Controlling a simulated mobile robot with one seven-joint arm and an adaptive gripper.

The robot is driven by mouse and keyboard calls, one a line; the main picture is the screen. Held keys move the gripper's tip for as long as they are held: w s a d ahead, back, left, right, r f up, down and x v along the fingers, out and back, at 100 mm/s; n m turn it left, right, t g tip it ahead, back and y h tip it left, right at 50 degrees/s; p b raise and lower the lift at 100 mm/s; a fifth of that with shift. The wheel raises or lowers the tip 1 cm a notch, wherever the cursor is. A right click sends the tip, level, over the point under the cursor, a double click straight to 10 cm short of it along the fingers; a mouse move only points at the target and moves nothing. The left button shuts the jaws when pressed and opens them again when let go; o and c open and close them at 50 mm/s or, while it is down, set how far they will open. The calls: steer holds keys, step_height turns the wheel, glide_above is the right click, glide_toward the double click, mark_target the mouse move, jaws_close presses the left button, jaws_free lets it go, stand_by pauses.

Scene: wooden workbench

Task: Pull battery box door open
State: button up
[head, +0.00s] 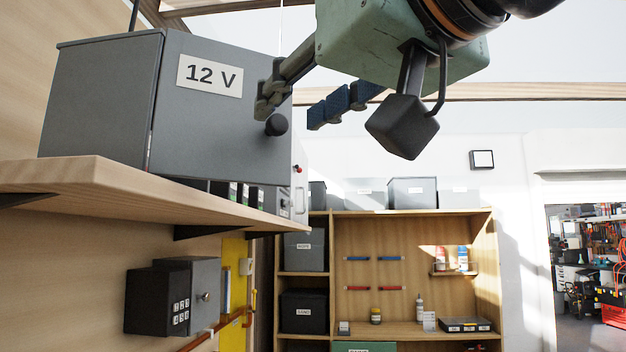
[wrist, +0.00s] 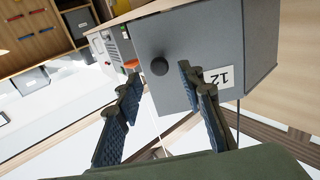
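The grey battery box (head: 95,105) stands on a wooden shelf at the upper left of the head view. Its door (head: 210,130) bears a "12 V" label (head: 209,74) and a round dark knob (head: 276,125) near the right edge. I cannot tell whether the door is slightly ajar. My gripper (head: 298,106) is open and empty, in front of the knob side of the door. In the wrist view, the knob (wrist: 160,67) shows between and just beyond the two fingertips (wrist: 160,76); no contact is visible. The label (wrist: 217,78) is partly hidden by a finger.
The wooden shelf (head: 110,187) runs under the box. Other equipment (head: 299,190) stands farther along behind the door. A small keypad box (head: 172,298) is mounted below the shelf. A wooden cabinet (head: 487,255) stands at the back. Open space lies right of the door.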

steer(key=v, duration=0.8)
